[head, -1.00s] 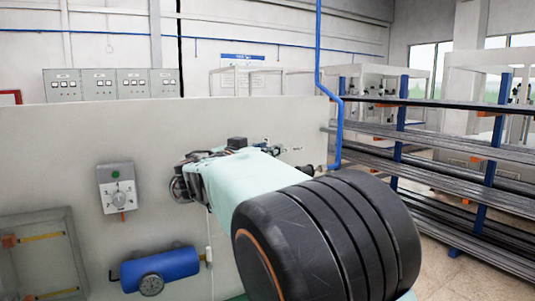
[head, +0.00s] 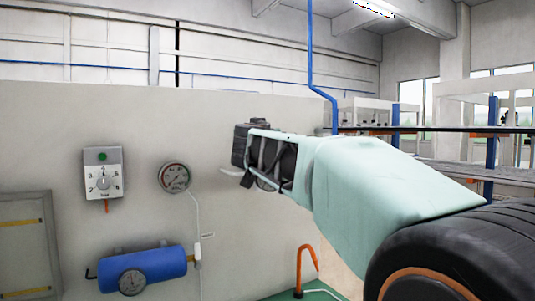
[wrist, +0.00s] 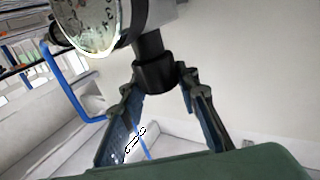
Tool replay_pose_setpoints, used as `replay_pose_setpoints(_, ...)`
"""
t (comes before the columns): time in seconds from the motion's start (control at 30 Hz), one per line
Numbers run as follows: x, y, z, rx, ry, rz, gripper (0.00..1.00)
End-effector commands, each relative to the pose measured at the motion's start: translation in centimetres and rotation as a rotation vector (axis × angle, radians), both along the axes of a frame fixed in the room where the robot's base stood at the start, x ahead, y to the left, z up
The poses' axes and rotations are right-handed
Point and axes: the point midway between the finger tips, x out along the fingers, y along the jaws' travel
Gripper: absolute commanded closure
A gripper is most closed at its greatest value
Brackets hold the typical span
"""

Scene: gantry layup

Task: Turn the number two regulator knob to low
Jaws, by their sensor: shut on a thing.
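In the wrist view, a black regulator knob (wrist: 155,75) hangs on a dark stem below a silver-rimmed dial gauge (wrist: 92,22). The fingers of my gripper (wrist: 157,88) close on the knob from both sides. In the head view, the end of my arm (head: 265,158) is up against the pale panel, and it hides the held knob and the fingers. I cannot read the knob's number or its low mark, nor tell its turn position.
The pale panel (head: 140,120) also carries a switch box (head: 103,173) with a green light, a round gauge (head: 174,177) and a blue tank (head: 150,264). An orange hooked pipe (head: 303,265) stands below my arm. Racks stand at the right.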

Motion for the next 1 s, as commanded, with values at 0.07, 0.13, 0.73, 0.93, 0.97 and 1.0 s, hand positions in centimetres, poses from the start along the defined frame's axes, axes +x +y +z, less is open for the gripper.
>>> replay_pose_setpoints(0.07, 0.1, -0.3, -0.6, -0.001, 0.006, 0.044, 0.95)
replay_pose_setpoints(0.13, 0.1, -0.3, -0.5, -0.001, 0.007, 0.091, 0.95)
replay_pose_setpoints(0.73, 0.3, -0.1, 0.4, -0.005, 0.009, 0.422, 0.95)
replay_pose_setpoints(0.93, 0.2, -0.1, 0.5, -0.004, 0.006, 0.522, 0.95)
replay_pose_setpoints(0.97, 0.3, -0.1, 0.4, -0.004, 0.006, 0.536, 0.95)
replay_pose_setpoints(1.0, 0.3, -0.1, 0.4, -0.004, 0.005, 0.556, 0.95)
